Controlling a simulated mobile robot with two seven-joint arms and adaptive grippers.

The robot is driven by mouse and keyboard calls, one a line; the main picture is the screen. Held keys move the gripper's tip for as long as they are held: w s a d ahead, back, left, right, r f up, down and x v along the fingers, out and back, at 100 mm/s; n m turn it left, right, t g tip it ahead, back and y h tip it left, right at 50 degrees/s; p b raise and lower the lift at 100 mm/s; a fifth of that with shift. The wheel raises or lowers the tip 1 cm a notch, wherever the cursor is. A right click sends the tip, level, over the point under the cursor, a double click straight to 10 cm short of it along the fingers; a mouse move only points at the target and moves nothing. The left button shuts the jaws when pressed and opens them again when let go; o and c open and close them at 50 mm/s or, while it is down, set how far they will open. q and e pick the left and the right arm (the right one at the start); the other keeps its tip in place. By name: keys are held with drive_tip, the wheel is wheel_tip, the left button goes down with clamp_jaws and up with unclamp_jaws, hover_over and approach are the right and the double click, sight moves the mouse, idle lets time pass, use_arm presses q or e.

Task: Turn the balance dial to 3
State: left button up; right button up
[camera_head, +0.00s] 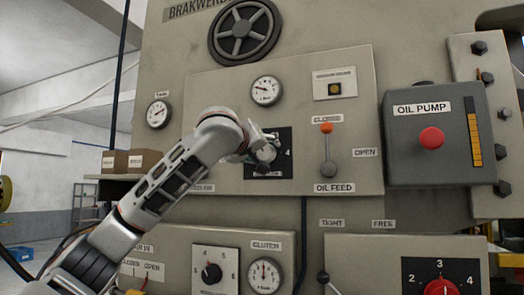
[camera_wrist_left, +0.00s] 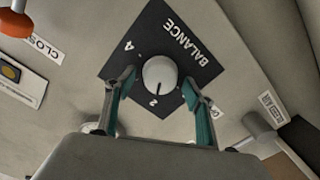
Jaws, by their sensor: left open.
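The balance dial is a round pale knob (camera_wrist_left: 160,74) on a black plate marked BALANCE (camera_wrist_left: 187,40), seen turned over in the left wrist view. A 4 shows on the plate. The knob's dark mark points toward a small digit that looks like a 2, though it is hard to read. My left gripper (camera_wrist_left: 159,83) is open, with one teal-lined finger on each side of the knob. I cannot tell whether the fingers touch it. In the head view, the left gripper (camera_head: 262,148) covers most of the plate (camera_head: 284,141). My right gripper is not in view.
The oil feed lever (camera_head: 327,150) with its orange tip stands just right of the plate. The oil pump box (camera_head: 438,135) with a red button juts out farther right. A gauge (camera_head: 265,90) sits above, and lower dial panels (camera_head: 228,258) lie below.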

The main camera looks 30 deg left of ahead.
use_arm(q)
drive_tip(key=c, duration=1.1)
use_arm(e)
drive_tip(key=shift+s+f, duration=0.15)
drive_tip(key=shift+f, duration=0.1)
